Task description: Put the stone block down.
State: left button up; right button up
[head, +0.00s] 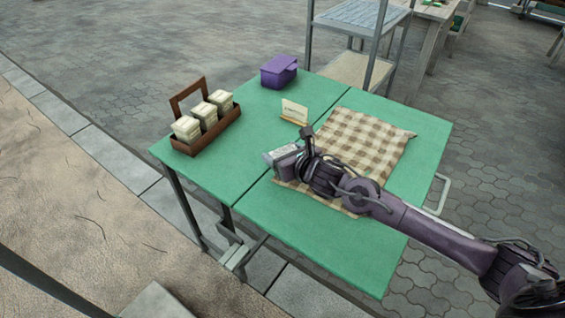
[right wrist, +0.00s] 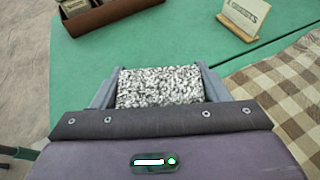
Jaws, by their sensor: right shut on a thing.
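The stone block (right wrist: 158,87) is speckled grey and white. In the right wrist view it sits between the two fingers of my right gripper (right wrist: 157,90), which is shut on it. In the head view my right gripper (head: 280,155) is over the green table (head: 335,248), by the left edge of the checked cloth; the block is mostly hidden there. I cannot tell whether the block touches the table. My left gripper is not in view.
A brown wooden caddy (head: 207,133) with cream packets stands at the table's left. A purple box (head: 279,71) is at the back. A small sign on a wooden stand (head: 294,112) is just behind my gripper. The brown checked cloth (head: 365,140) lies right. The front table is clear.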

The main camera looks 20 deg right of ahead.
notch_tip(320, 180, down, 3)
jog(key=shift+r, duration=0.1)
jog(key=shift+f, duration=0.2)
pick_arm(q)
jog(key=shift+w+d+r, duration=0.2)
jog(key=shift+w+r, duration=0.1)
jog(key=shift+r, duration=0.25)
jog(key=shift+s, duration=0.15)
pick_arm(e)
jog(key=shift+f, duration=0.1)
jog(key=shift+f+b, duration=0.35)
jog(key=shift+b, duration=0.2)
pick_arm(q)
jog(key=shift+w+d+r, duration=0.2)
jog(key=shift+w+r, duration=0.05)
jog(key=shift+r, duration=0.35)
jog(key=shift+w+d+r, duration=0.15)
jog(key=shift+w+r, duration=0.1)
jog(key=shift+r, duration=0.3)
pick_arm(e)
jog(key=shift+s+f, duration=0.1)
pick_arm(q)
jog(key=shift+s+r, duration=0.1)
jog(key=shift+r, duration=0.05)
pick_arm(e)
jog(key=shift+f, duration=0.15)
